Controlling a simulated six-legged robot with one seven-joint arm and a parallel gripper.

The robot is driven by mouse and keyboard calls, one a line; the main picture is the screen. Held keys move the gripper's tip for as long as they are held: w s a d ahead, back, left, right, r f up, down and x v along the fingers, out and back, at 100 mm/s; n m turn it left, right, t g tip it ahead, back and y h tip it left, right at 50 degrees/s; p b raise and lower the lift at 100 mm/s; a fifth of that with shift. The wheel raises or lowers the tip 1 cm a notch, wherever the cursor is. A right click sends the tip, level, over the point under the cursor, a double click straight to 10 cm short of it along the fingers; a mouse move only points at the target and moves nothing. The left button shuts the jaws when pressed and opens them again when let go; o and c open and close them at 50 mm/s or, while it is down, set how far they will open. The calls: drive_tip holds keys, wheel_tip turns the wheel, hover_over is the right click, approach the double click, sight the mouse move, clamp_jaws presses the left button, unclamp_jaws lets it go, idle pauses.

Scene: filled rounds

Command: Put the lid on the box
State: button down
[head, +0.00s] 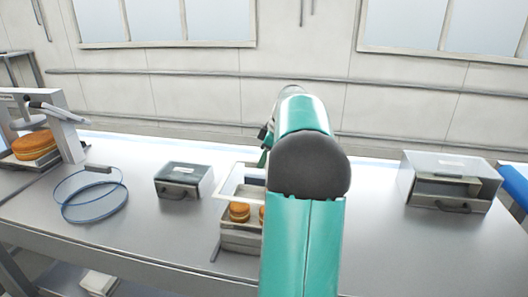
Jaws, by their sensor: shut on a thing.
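An open grey box (241,243) stands on the table at the middle, partly behind my teal arm. Filled golden rounds (239,212) show inside it. A pale, see-through lid (232,186) with a light rim is above the back of the box, apart from a full fit over it. My gripper (264,158) is mostly hidden behind my arm; only a small dark and teal part shows at the lid's right side. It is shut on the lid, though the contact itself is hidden. The right part of the box and lid is covered by my arm.
A machine (60,128) with a large round stands at the far left. A clear-topped case (447,182) and a blue object (515,184) are at the right. Table between is clear.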

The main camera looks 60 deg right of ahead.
sight(264, 169)
drive_tip(key=shift+f, duration=2.55)
drive_tip(key=c, duration=0.8)
unclamp_jaws()
drive_tip(key=shift+o, duration=0.2)
drive_tip(key=shift+r, duration=0.1)
drive_tip(key=shift+r, duration=3.4)
